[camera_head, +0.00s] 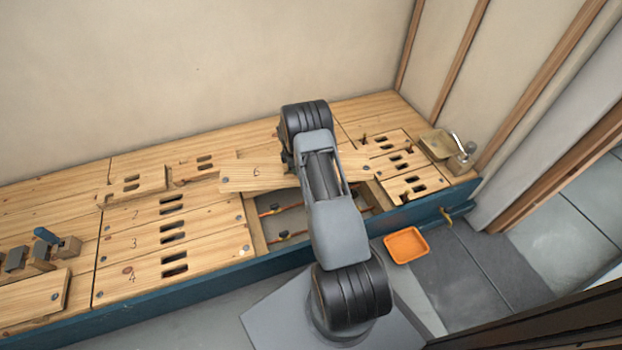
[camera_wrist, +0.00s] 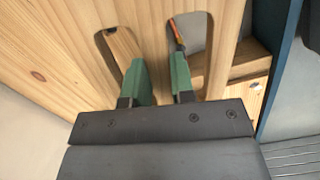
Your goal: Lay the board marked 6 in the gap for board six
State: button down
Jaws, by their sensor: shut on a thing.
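The wooden board marked 6 (camera_head: 252,174) is held above the bench, partly hidden behind my arm; its left end overlaps the neighbouring boards in the head view. In the wrist view my gripper (camera_wrist: 160,82) has its green fingers in the board's two slots, shut on the wooden strip between them (camera_wrist: 158,50). The gap's far part is hidden by the board and my arm. Through the right slot a bit of pipe and a wooden batten show.
Boards marked 2, 3 and 4 (camera_head: 205,243) lie left of the gap. Slotted boards (camera_head: 412,185) lie to its right. A loose slotted board (camera_head: 138,184) sits raised at the back left. An orange tray (camera_head: 406,246) is on the floor. A brass tap fixture (camera_head: 455,150) stands at the right end.

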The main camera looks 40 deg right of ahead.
jog(key=s+d+f+n+b, duration=0.1)
jog(key=d+f+b, duration=0.3)
jog(key=f, duration=0.9)
jog(key=shift+s+d+n, duration=0.4)
jog(key=shift+d+n, duration=0.45)
jog(key=shift+n, duration=0.05)
jog(key=shift+d+r+b, duration=0.1)
jog(key=shift+b, duration=0.4)
jog(key=shift+f+b, duration=0.35)
jog(key=shift+f+b, duration=1.05)
jog(key=shift+f, duration=0.05)
jog(key=shift+f+b, duration=0.35)
jog(key=shift+b, duration=0.1)
dwell(0.7)
jog(key=c, duration=0.9)
grip_release()
jog(key=shift+s+f, duration=0.1)
